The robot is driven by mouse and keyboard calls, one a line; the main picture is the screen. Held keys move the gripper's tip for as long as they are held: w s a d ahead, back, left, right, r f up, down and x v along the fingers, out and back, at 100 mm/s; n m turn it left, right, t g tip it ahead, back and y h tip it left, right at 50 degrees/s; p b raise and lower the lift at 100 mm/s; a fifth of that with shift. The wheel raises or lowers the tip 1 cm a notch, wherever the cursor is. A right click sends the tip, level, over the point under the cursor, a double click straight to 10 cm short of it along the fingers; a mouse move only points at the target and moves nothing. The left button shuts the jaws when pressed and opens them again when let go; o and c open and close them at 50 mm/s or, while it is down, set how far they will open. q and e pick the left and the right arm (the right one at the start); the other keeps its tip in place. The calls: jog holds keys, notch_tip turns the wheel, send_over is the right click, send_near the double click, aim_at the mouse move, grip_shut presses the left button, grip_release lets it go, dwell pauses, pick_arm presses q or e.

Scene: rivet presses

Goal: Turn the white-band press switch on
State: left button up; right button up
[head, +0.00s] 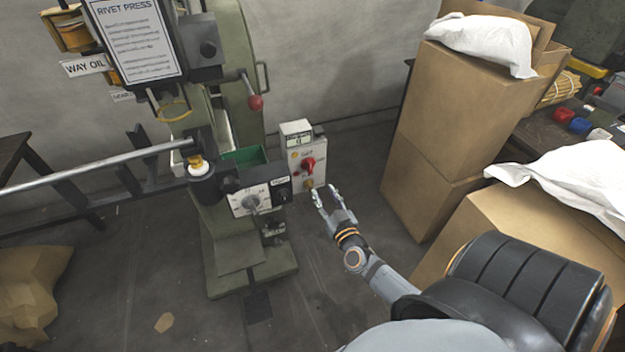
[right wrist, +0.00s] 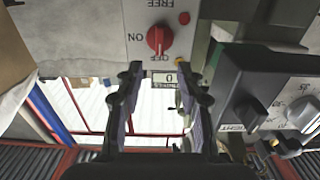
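The green rivet press (head: 235,235) stands left of centre in the head view. A pale switch box (head: 296,171) with a red rotary knob (head: 308,164) is beside it on the right. In the right wrist view the red knob (right wrist: 159,39) is near labels reading ON, OFF and FREE. Its ridge seems to lie in line with OFF, but the pointing end is unclear. No white band is clearly visible. My right gripper (head: 326,190) is open and empty, just in front of and below the knob; its fingers (right wrist: 159,72) are apart, not touching it. My left gripper is out of view.
A dial panel (head: 252,199) on the press is close to the gripper's left. Tall cardboard boxes (head: 440,130) stand to the right. The floor between press and boxes is clear.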

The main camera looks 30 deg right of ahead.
aim_at(311, 168)
jog(key=b+x, duration=0.1)
jog(key=x, duration=0.9)
jog(key=shift+w+d+r, duration=0.15)
jog(key=shift+w, duration=0.1)
grip_shut()
